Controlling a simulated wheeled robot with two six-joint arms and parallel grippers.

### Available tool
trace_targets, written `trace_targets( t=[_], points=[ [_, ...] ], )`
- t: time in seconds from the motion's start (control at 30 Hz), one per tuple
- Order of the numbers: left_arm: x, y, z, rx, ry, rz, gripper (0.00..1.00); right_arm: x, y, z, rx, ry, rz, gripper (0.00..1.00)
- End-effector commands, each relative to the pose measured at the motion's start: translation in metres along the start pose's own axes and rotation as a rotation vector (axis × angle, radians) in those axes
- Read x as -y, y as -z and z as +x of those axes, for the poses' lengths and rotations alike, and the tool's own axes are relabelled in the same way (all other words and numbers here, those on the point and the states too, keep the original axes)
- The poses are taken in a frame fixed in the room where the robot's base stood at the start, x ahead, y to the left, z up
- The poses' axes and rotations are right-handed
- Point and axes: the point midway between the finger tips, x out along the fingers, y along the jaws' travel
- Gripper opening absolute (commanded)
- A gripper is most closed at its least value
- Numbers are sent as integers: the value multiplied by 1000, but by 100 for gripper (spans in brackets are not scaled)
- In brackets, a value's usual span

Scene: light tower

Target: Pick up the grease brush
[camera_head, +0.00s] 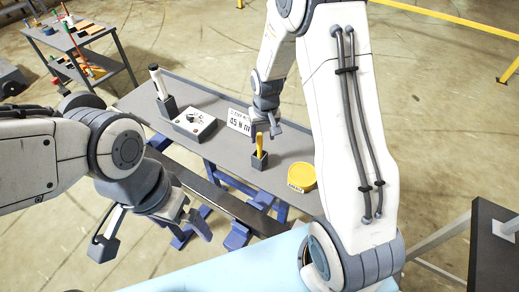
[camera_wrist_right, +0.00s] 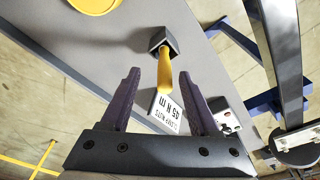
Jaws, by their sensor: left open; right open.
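The grease brush (camera_head: 260,142) has a yellow handle and stands upright in a small dark holder (camera_head: 259,160) on the grey table. In the right wrist view the yellow handle (camera_wrist_right: 163,72) rises from the square holder (camera_wrist_right: 163,42) toward the space between my fingers. My right gripper (camera_head: 267,127) is open and empty, close to the handle; its fingers also show in the right wrist view (camera_wrist_right: 160,92), one on each side, with no contact visible. My left gripper (camera_head: 146,230) is open and empty, low at the left in front of the table. The brush's bristles are hidden in the holder.
A yellow round tin (camera_head: 302,176) stands right of the holder. A white sign (camera_head: 239,122) reading "45 N m" stands behind it. A white box (camera_head: 194,123) and a dark holder with a white-handled tool (camera_head: 158,81) are further left. A tool cart (camera_head: 75,40) stands at the back left.

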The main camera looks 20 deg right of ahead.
Motion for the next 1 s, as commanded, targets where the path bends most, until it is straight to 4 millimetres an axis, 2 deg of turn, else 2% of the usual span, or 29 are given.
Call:
trace_targets(
  t=[0.27,0.4,0.73,0.77,0.9,1.0],
  points=[
    [-2,1,-21,0,0,3,100,7,4,26,5,0,-1,62],
    [-2,1,-25,0,0,4,100,7,5,44,4,0,-1,62],
    [-2,1,-25,0,0,5,100,7,5,52,0,0,-1,62],
    [-2,1,-25,0,0,5,100,7,5,52,0,0,-1,54],
    [-2,1,-25,0,0,5,100,7,5,51,0,0,-1,0],
    [-2,1,-25,0,0,4,100,7,5,51,0,0,-1,0]
  ],
)
